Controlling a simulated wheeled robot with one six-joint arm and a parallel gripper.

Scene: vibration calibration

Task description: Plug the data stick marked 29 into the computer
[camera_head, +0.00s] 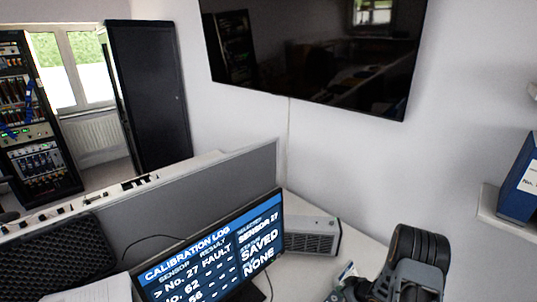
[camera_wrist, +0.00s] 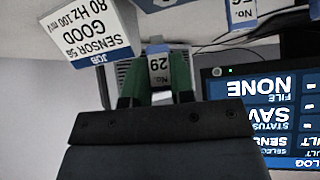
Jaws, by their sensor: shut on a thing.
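My gripper (camera_wrist: 156,85) is shut on the data stick marked 29 (camera_wrist: 159,68). Its green fingers stand on both sides of the stick's white label, which appears upside down in the wrist view. In the head view my gripper is low at the right of centre, and its fingertips are hard to make out. A grey vented box (camera_head: 312,236), which looks like the computer, stands on the desk behind the monitor, beyond my gripper. A grey vented surface (camera_wrist: 122,72) shows behind the fingers in the wrist view. The stick's plug end and any port are hidden.
The monitor (camera_head: 215,250) shows a calibration log with sensor 27 selected, status SAVED and file NONE. A job card (camera_wrist: 97,32) and labelled items, one marked 56 (camera_wrist: 241,12), are near my gripper. A grey partition (camera_head: 190,205) runs behind the monitor.

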